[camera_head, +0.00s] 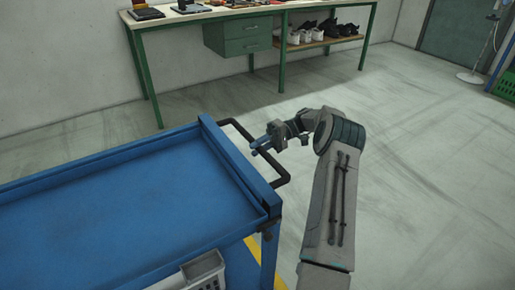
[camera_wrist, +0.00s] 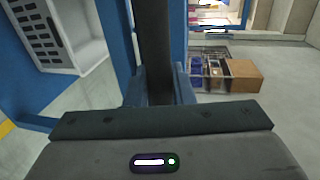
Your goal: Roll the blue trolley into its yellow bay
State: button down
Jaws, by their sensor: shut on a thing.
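The blue trolley (camera_head: 130,200) fills the lower left of the head view, its flat top tray empty. A black handle (camera_head: 283,172) sticks out from its right end. My gripper (camera_head: 262,146) is at this handle, beyond the trolley's right end. In the wrist view, the two blue fingers of my gripper (camera_wrist: 159,88) are shut on the dark handle bar (camera_wrist: 154,35), one on each side. Yellow floor marking (camera_head: 253,246) shows beside and under the trolley's near right corner. Most of the bay's outline is hidden or out of view.
A green-legged workbench (camera_head: 180,18) with drawers and shoes on its shelf stands along the back wall. A light basket (camera_head: 203,272) sits low at the trolley's near side. A cardboard box (camera_wrist: 232,76) is on the floor in the wrist view. Floor at right is clear.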

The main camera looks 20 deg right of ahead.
dwell(0.3)
jog(key=c, duration=1.3)
grip_release()
jog(key=shift+w, duration=0.1)
jog(key=shift+d, duration=0.1)
jog(key=shift+p+v, duration=1.8)
jog(key=shift+v, duration=1.85)
jog(key=shift+r, duration=0.15)
